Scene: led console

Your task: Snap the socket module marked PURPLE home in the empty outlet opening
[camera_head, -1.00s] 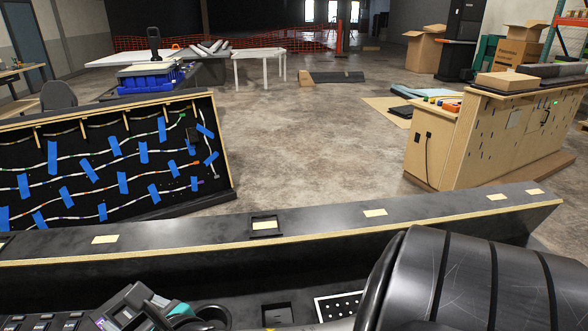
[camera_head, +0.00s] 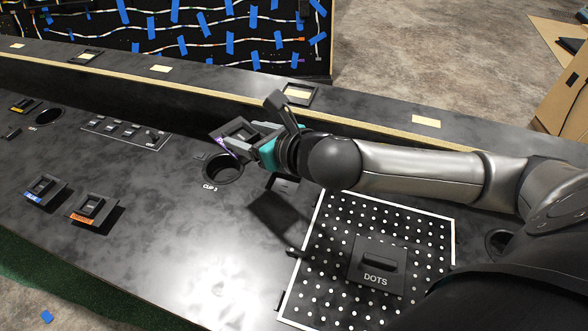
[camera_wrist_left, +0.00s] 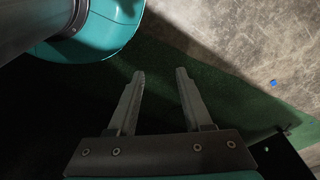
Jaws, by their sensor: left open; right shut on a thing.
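My right gripper (camera_head: 250,146) is shut on a dark socket module with a purple label (camera_head: 236,136), held tilted above the console (camera_head: 150,255) beside the round cup hole marked CUP 3 (camera_head: 222,170). The module's far side is partly hidden by the fingers. A rectangular opening (camera_head: 286,184) in the console top lies just below the right gripper, partly hidden by it. I cannot tell for sure that it is the empty outlet opening. My left gripper (camera_wrist_left: 160,72) is open and empty in the left wrist view, over dark green carpet.
Modules with blue (camera_head: 45,190) and orange (camera_head: 94,208) labels sit on the console's left; a yellow-labelled one (camera_head: 26,105) is farther back. A white-dotted panel (camera_head: 335,225) bears a block marked DOTS (camera_head: 377,265). A raised ledge (camera_head: 215,78) runs behind.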

